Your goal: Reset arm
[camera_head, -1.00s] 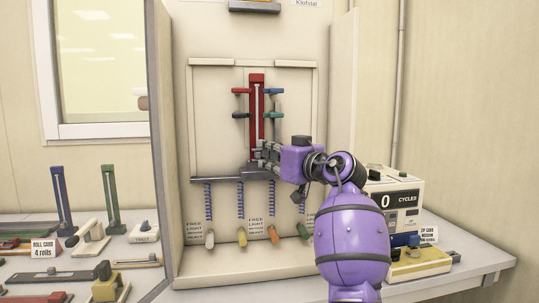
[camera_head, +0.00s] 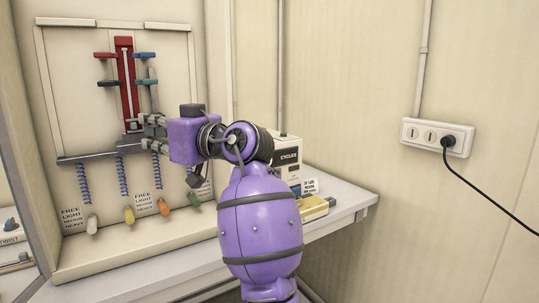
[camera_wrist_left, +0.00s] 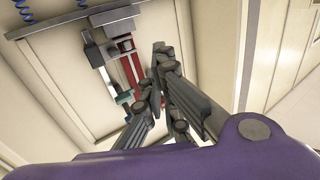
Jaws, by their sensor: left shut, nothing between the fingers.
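My purple left arm rises from the bottom of the head view. Its left gripper (camera_head: 150,133) points left toward the test panel, close beside the lower end of the red upright (camera_head: 127,85). The grey fingers are together and hold nothing; the left wrist view shows them (camera_wrist_left: 161,62) drawn together too. In that view the red upright (camera_wrist_left: 132,65) is just left of the fingertips. Whether the fingers touch it I cannot tell. The right gripper is in neither view.
Below a dark bar (camera_head: 95,157) hang blue springs (camera_head: 122,177) and coloured pegs (camera_head: 129,214). A cycle counter (camera_head: 288,155) and a yellow-topped block (camera_head: 314,208) stand behind my arm on the bench (camera_head: 345,195). A wall socket (camera_head: 437,137) with a black cable is at right.

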